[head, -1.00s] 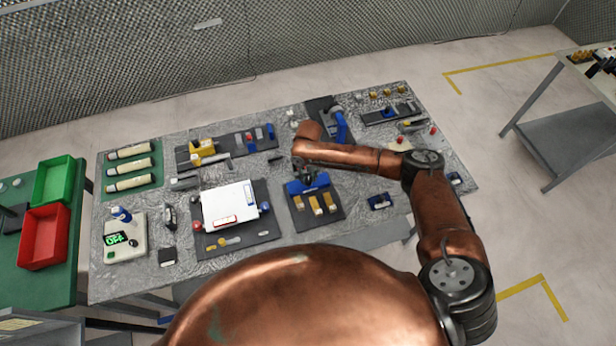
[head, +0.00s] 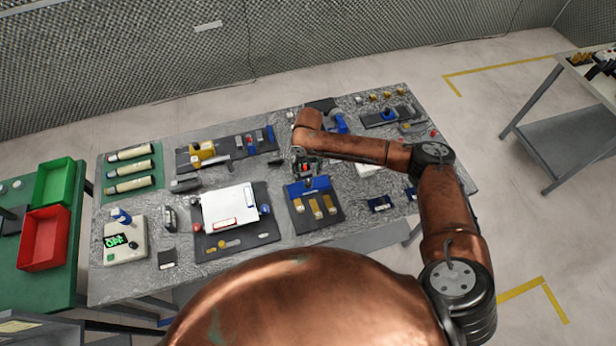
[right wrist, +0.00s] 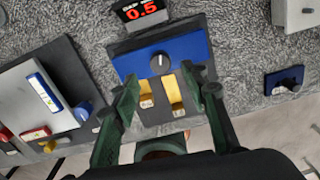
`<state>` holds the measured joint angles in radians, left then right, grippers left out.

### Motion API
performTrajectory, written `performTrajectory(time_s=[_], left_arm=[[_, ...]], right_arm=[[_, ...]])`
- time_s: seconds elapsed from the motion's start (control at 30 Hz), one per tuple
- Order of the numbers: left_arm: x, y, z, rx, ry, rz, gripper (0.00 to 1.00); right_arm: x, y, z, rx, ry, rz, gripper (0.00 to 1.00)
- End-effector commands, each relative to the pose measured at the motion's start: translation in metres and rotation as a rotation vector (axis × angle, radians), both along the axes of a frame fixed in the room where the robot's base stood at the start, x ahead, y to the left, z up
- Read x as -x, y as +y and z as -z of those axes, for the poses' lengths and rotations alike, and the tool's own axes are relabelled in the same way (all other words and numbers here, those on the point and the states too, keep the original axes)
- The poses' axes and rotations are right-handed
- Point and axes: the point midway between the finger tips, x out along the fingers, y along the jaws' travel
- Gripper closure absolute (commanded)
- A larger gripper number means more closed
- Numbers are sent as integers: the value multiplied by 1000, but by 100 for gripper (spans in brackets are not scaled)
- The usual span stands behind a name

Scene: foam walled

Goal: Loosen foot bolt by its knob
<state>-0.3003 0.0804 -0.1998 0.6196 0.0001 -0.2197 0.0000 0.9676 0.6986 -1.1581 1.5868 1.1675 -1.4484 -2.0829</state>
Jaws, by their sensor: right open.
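A blue block (right wrist: 185,52) with a round black knob (right wrist: 160,62) and brass pieces (right wrist: 173,92) stands on a dark base plate. In the head view the blue block (head: 307,187) is at the middle of the table, with brass pieces (head: 314,207) in front. My right gripper (right wrist: 165,95) is open and empty, its green fingers spread over the block's brass side. In the head view my right gripper (head: 305,165) is just behind the block. I cannot tell which part is the foot bolt. My left gripper is not in view.
A display reading 0.5 (right wrist: 142,10) stands behind the block. A white panel (head: 228,206) with a blue knob (right wrist: 82,112) lies to the left. A small blue part (right wrist: 284,80) lies to the right. Bare grey table separates them.

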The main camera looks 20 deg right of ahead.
Motion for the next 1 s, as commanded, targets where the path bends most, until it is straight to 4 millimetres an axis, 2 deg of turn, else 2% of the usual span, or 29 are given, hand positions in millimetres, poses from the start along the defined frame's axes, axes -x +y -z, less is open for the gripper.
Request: performTrajectory(time_s=[0.1, 0.33, 0.5, 1.0], left_arm=[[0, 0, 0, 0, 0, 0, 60], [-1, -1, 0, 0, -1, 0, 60], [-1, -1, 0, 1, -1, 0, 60], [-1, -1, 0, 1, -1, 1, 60]], right_arm=[[-1, 0, -25, 0, -2, 0, 59], [0, 0, -52, 0, 0, 0, 59], [0, 0, -57, 0, 1, 1, 59], [2, 2, -55, -2, 2, 4, 59]])
